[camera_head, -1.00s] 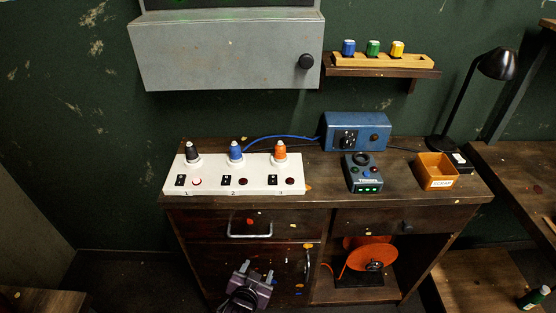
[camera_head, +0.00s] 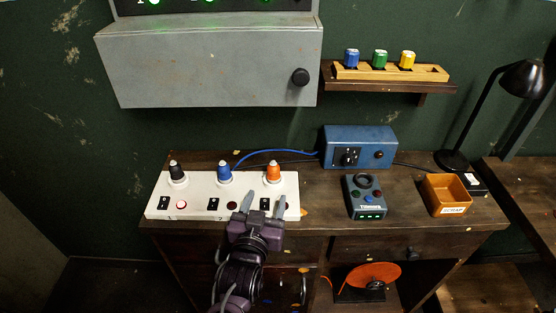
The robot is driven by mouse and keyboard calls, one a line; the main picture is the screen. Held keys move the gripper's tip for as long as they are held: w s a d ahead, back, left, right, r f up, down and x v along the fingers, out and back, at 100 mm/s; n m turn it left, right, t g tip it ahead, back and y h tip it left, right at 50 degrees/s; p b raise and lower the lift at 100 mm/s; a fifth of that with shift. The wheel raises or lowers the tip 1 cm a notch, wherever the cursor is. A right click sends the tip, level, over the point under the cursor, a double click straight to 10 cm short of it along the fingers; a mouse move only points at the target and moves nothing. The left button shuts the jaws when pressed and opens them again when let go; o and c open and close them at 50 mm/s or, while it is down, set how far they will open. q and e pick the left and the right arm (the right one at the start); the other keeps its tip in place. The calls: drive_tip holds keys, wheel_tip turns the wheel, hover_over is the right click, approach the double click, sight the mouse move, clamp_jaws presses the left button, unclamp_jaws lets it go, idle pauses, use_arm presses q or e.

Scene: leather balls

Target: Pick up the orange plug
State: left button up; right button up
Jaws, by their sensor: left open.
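The orange plug (camera_head: 274,172) stands upright in the third socket, at the right end of the white power strip (camera_head: 195,211) on the wooden cabinet. The blue plug (camera_head: 224,173) is in the middle socket and the black plug (camera_head: 176,171) in the left one. My left gripper (camera_head: 262,203) is open and empty, with its two fingers pointing away from me over the strip's front right part. It is nearer to me than the orange plug and apart from it. It covers part of the strip's front. My right gripper is not in view.
A blue box (camera_head: 360,148) with a blue cable, a grey device with a ring (camera_head: 365,197) and an orange scrap tray (camera_head: 449,194) stand right of the strip. A grey wall cabinet (camera_head: 210,63) hangs above. A shelf (camera_head: 390,86) holds coloured plugs. A black lamp (camera_head: 484,110) stands far right.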

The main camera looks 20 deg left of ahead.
sight(272, 176)
use_arm(q)
drive_tip(key=shift+w+a, duration=0.1)
drive_tip(key=shift+w, duration=0.95)
drive_tip(key=shift+w+r, duration=0.25)
drive_tip(key=w, duration=0.1)
drive_tip(key=w+p, duration=0.1)
drive_tip(key=w, duration=0.1)
drive_tip(key=shift+a, duration=0.3)
drive_tip(key=shift+w+a+f+p, duration=0.1)
drive_tip(key=shift+w+f+p, duration=0.1)
drive_tip(key=shift+w, duration=0.4)
drive_tip(key=shift+w+f+p, duration=0.1)
drive_tip(key=shift+w+p, duration=0.05)
drive_tip(key=shift+w, duration=0.45)
drive_tip(key=c, duration=1)
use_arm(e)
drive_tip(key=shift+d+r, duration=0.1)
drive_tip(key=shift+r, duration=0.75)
